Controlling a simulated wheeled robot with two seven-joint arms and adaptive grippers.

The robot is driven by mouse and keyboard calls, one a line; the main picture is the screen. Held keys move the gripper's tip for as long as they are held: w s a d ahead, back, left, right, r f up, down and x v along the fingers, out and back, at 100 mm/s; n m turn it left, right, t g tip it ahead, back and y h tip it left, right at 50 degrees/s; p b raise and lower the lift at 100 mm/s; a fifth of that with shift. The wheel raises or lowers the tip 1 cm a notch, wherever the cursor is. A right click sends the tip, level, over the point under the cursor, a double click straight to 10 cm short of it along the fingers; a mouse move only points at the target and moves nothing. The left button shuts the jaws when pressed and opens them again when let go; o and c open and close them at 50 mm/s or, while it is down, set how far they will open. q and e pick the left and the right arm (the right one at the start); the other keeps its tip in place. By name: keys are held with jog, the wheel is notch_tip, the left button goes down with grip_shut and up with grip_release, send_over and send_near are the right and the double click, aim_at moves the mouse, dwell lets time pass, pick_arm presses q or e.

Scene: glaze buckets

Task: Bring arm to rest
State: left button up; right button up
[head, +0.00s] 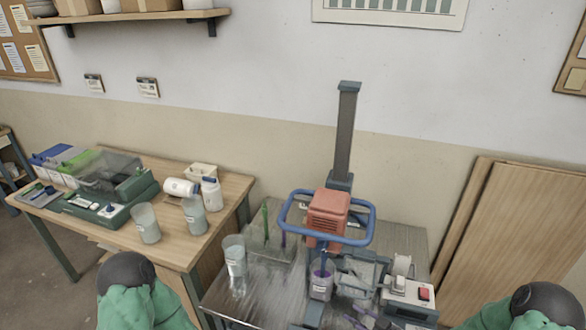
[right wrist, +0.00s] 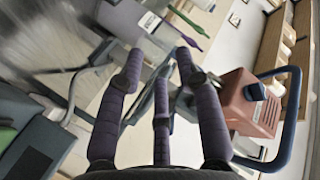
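My right gripper (right wrist: 160,66) has its dark purple fingers spread apart, with nothing held between them in the right wrist view. In the head view, what look like its fingers (head: 366,320) show at the bottom edge, in front of the mixing stand. My right arm (head: 532,308) comes in at the bottom right. My left arm (head: 140,296) shows at the bottom left, and its gripper is out of view. A red mixer head (head: 327,212) with a blue guard ring stands on a tall column. It shows right of the fingers in the right wrist view (right wrist: 245,105).
A cup with purple contents (head: 321,280) stands below the mixer. A clear cup (head: 234,256) and green and purple tools (head: 265,222) are left of it. A white device with a red button (head: 410,292) is right. The wooden table (head: 165,245) holds cups, bottles and equipment.

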jog(key=s+a+f+m+g+h, duration=0.2)
jog(key=s+a+f+g, duration=0.15)
jog(key=s+f, duration=0.3)
jog(key=s+a+f+m+g+h, duration=0.2)
jog(key=s+f+g, duration=0.25)
jog(key=s, duration=0.35)
jog(key=s+a+f+m+g+h, duration=0.1)
jog(key=s+a+f+m+g, duration=0.15)
jog(key=s+f, duration=0.45)
notch_tip(320, 180, down, 6)
jog(key=w+a+n+b, duration=0.1)
jog(key=b, duration=0.9)
jog(key=shift+a, duration=0.15)
jog(key=shift+w+f, duration=0.1)
